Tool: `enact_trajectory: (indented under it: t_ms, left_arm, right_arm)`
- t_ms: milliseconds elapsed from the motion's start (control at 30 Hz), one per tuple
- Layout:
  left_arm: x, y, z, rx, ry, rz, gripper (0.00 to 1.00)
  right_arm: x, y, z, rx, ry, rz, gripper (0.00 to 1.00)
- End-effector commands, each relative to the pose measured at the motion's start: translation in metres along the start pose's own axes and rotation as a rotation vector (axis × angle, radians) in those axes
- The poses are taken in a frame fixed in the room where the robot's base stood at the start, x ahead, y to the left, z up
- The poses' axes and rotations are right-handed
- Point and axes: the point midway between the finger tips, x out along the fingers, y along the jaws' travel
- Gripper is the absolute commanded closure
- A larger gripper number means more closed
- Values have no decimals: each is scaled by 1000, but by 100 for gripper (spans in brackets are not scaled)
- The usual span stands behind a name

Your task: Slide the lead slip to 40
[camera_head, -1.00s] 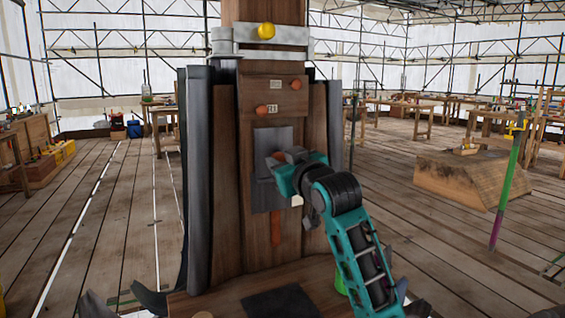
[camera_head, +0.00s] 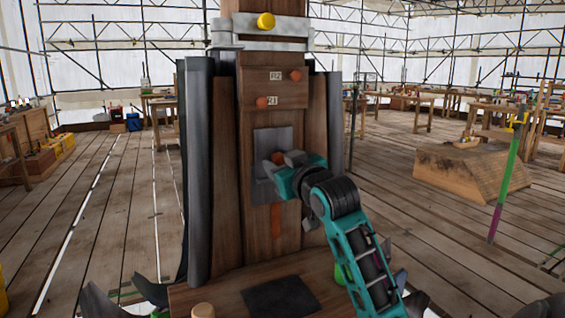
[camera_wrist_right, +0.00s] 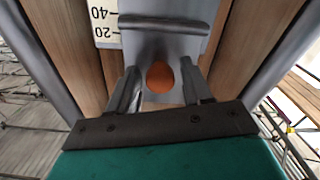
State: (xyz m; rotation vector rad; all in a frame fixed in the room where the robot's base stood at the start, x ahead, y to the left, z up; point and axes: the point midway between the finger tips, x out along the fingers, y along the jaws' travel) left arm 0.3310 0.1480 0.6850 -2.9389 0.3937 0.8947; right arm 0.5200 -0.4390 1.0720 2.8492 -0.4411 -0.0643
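The lead slip (camera_head: 285,139) is a grey plate on the wooden front of the spire. In the right wrist view, the grey plate (camera_wrist_right: 190,45) carries an orange knob (camera_wrist_right: 160,77), and a white scale (camera_wrist_right: 103,20) marked 40 and 20 stands left of it, upside down. My right gripper (camera_wrist_right: 160,90) has one finger on each side of the knob, with visible gaps between. In the head view my right gripper (camera_head: 281,160) covers part of the plate, and the knob (camera_head: 278,158) shows between its fingers. My left gripper is not in view.
Two orange pegs with small labels sit above the plate, and a metal band (camera_head: 260,45) with a yellow knob (camera_head: 266,21) rings the spire. Grey sheets (camera_head: 198,170) flank it. A dark mat (camera_head: 280,297) lies on the base.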

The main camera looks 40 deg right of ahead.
Motion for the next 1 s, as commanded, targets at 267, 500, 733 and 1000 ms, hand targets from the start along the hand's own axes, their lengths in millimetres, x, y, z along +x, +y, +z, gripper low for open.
enact_trajectory:
  t_ms: [267, 500, 733, 1000]
  left_arm:
    - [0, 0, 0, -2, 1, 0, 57]
    - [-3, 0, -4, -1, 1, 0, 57]
    - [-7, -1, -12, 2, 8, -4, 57]
    - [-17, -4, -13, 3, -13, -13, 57]
  right_arm:
    - [0, 0, -1, 0, 3, 0, 42]
    - [-15, 0, -2, -1, 4, -1, 42]
    - [-60, 0, -2, 0, 2, -1, 42]
    - [-106, 1, -6, 3, -4, -3, 42]
